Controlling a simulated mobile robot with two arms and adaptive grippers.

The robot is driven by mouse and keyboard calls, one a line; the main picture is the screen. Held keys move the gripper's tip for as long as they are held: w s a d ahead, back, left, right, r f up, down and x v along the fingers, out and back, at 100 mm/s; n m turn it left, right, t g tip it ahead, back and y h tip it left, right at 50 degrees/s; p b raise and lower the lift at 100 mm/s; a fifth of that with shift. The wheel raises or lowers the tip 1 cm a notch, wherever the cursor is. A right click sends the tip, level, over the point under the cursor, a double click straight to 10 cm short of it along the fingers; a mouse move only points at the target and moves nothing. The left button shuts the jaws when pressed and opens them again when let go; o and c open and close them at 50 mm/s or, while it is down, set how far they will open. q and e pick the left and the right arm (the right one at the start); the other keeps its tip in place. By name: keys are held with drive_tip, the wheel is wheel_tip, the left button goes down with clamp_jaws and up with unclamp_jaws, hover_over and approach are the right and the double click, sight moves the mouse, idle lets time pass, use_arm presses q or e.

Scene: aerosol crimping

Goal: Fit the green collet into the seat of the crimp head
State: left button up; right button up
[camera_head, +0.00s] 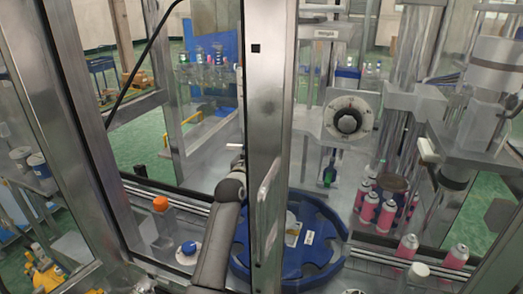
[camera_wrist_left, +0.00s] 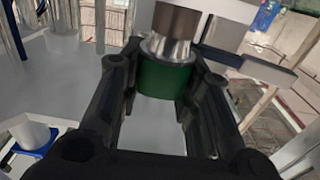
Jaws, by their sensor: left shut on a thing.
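In the left wrist view, the green collet (camera_wrist_left: 166,82) is a short dark green ring between the two black fingers of my left gripper (camera_wrist_left: 165,72), which is shut on it. The crimp head (camera_wrist_left: 172,45), with a bright steel lower end below a brownish body, is directly above the collet. The steel meets the collet's top edge in the picture; whether it is seated inside cannot be told. In the head view, my left gripper is hidden, apparently behind the wide metal post. A small green piece (camera_head: 329,174) hangs below the dial unit; I cannot tell whether it is the same collet.
The metal post (camera_head: 267,110) blocks the middle of the head view. A blue star-wheel (camera_head: 328,268) lies below. Several pink cans (camera_head: 369,208) stand at right. An orange-capped bottle (camera_head: 161,220) and a blue-knobbed white disc (camera_head: 188,252) are near my left forearm.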

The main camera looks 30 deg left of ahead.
use_arm(q)
drive_tip(key=shift+f+b, duration=0.7)
drive_tip(key=shift+f, duration=0.75)
drive_tip(key=o, duration=1.2)
drive_tip(key=v, duration=1.2)
drive_tip(key=shift+s+f, duration=0.1)
drive_tip(key=shift+f, duration=0.05)
